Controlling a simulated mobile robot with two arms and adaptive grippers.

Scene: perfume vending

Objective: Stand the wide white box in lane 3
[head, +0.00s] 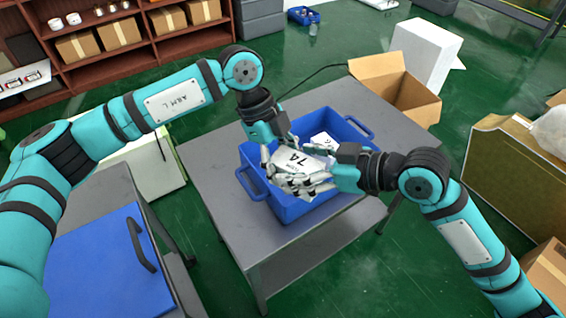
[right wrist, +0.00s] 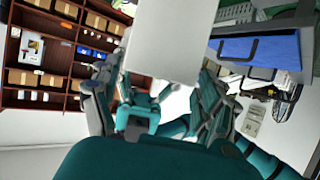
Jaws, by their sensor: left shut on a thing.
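A white box (head: 298,164) marked "7A" is above the blue crate (head: 290,207) on the grey table. My left gripper (head: 282,158) comes down on it from the far left side and is shut on it. My right gripper (head: 302,182) reaches it from the right, with its fingers along the box's near side. In the right wrist view the white box (right wrist: 175,35) lies between the widely spread fingers of my right gripper (right wrist: 160,95). Whether those fingers touch it is hard to tell. No lanes can be made out.
Another white item (head: 325,139) lies in the crate. The grey table (head: 217,150) is bare around the crate. An open cardboard box (head: 397,82) stands behind the table's right corner. A blue-topped cart (head: 100,265) is at the left; brown shelves (head: 140,45) stand behind.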

